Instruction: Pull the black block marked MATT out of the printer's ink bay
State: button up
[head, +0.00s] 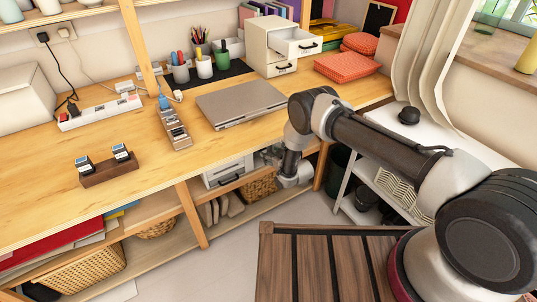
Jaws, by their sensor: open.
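A white box-shaped machine (22,103), which may be the printer, stands at the left edge of the workbench and is cut off by the frame. No open ink bay shows on it, and I cannot make out a block marked MATT. Two small dark blocks with pale and blue tops, a left one (85,165) and a right one (121,153), sit in a brown wooden holder (109,173); their markings are too small to read. My gripper (270,155) is beyond the bench's front edge, small and partly hidden by my wrist. It is open and far from the blocks.
A closed laptop (241,103), a narrow tray (175,130), a power strip (100,112) and pen cups (204,66) stand on the bench. A grey-white drawer unit (228,171) sits on the shelf below. The bench's front left is clear. A slatted wooden surface (325,268) lies in front.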

aim_at(264, 151)
jog(key=x, duration=0.6)
jog(key=shift+w, duration=0.1)
jog(key=c, duration=1.2)
jog(key=shift+r, duration=0.1)
jog(key=shift+s+d, duration=0.25)
jog(key=shift+s, duration=0.25)
dwell(0.6)
jog(key=shift+s+d, duration=0.8)
jog(key=shift+s, duration=0.35)
jog(key=shift+s, duration=0.1)
